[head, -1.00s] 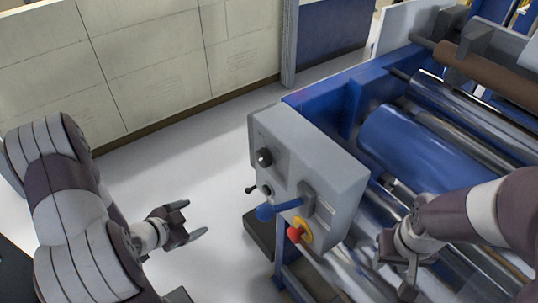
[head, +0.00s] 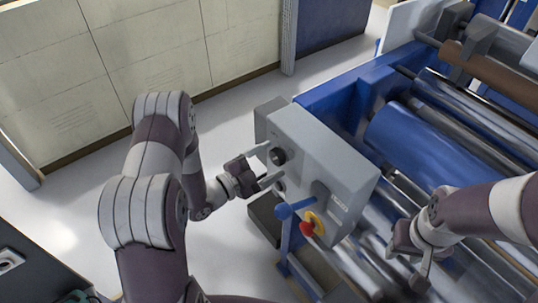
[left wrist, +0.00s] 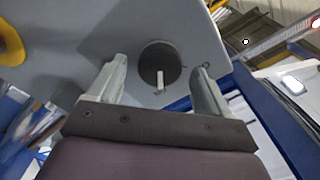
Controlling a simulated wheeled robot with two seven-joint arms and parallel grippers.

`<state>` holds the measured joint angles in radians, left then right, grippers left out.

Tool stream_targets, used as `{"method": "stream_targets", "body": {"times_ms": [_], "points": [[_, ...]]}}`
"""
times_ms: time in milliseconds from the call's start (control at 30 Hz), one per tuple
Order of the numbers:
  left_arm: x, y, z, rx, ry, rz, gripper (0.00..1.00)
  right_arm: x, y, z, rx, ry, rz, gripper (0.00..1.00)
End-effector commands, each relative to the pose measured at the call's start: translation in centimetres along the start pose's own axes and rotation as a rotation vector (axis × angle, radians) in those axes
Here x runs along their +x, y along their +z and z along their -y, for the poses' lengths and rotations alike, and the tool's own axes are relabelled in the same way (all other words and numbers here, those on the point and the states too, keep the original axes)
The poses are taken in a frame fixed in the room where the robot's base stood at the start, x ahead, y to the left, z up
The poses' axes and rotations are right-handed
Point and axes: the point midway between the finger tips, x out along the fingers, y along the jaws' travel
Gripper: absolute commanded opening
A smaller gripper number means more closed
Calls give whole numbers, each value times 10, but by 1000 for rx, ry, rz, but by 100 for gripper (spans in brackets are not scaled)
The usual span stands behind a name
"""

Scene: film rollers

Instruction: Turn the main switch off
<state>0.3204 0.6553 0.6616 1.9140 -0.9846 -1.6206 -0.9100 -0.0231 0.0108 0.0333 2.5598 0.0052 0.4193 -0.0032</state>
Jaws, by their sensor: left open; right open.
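The main switch looks to be the round black knob (head: 278,156) on the face of the grey control box (head: 325,158). In the left wrist view the knob (left wrist: 160,66) is dark with a pale upright bar and sits between my fingertips. My left gripper (head: 266,163) is open at the box's face, with its fingers on either side of the knob; contact cannot be told. My right gripper (head: 408,268) is open over the rollers, away from the box.
The blue machine frame and blue roller (head: 425,146) lie to the right. The pale floor is clear at left.

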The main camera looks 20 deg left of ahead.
Motion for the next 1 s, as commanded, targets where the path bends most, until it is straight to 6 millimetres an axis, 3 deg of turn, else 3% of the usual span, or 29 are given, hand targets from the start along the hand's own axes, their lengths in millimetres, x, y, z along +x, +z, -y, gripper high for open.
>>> {"method": "stream_targets", "body": {"times_ms": [300, 500, 1000], "points": [[5, 0, -1, -1, 0, 0, 80, -1, 0, 0, 0, 0, 0, 43], [4, 0, -1, -1, 0, 0, 23, -1, 0, 0, 0, 0, 0, 43], [5, 0, 0, -128, -1, -4, 23, 4, 1, 0, 0, 0, 0, 43]]}}
